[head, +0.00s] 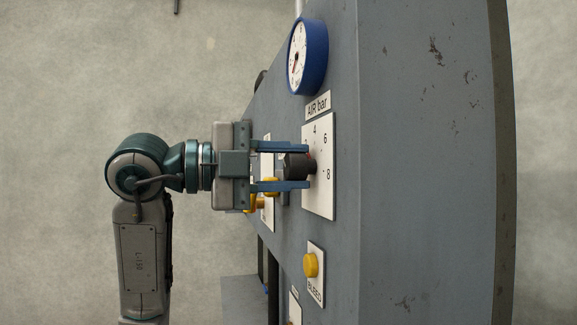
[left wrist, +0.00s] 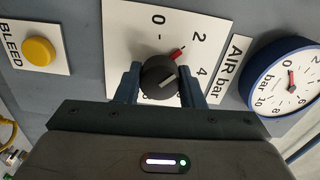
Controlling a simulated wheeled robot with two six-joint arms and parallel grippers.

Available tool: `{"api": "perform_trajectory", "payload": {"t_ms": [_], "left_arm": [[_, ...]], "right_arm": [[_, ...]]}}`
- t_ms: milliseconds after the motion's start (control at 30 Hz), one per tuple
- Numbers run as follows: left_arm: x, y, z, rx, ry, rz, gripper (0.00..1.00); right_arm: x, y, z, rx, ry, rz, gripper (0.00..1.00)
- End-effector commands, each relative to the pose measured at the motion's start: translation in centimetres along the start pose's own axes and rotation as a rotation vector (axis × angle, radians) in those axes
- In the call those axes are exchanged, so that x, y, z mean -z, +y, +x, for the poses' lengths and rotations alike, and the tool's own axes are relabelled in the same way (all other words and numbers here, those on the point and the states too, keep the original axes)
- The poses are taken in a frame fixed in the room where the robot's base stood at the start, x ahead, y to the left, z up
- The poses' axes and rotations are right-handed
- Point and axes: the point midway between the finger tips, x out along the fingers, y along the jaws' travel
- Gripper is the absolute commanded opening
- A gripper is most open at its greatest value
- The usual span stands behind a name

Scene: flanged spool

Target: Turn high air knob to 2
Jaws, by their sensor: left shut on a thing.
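The black knob (head: 296,166) stands out from a white dial plate (head: 319,200) under the "AIR bar" label (head: 317,107). My left gripper (head: 308,166) is shut on the knob, one blue finger on each side. In the left wrist view the knob (left wrist: 159,77) sits between the fingertips (left wrist: 160,83). Its red pointer mark (left wrist: 178,54) points up and right, roughly toward the printed 2 (left wrist: 198,38). The 0 and 4 show too; other numbers are partly hidden by the gripper. My right gripper is not in view.
A blue-rimmed gauge (head: 308,57) is beside the dial plate, and it also shows in the left wrist view (left wrist: 284,78). A yellow BLEED button (head: 310,265) is on the other side. More yellow parts (head: 271,187) are behind my gripper.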

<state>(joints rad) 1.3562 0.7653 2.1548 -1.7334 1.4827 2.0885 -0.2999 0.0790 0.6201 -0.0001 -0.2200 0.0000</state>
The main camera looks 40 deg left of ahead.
Motion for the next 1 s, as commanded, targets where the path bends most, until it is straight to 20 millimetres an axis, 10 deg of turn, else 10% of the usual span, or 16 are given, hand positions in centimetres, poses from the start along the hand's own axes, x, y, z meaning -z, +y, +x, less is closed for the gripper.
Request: {"api": "perform_trajectory", "payload": {"t_ms": [467, 500, 600, 1000], "left_arm": [[-0.03, -0.02, -0.01, 0.001, -0.001, -0.013, 0.12], [-0.03, -0.02, -0.01, 0.001, -0.001, -0.013, 0.41], [-0.03, -0.01, -0.01, 0.0, -0.001, -0.013, 0.57], [-0.11, 0.23, -0.85, 0.0, -0.003, -0.011, 0.57]], "right_arm": [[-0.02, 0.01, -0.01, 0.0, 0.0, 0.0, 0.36], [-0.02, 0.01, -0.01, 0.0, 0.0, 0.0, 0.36], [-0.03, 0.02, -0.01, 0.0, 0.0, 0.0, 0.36], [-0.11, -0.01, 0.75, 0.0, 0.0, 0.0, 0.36]]}}
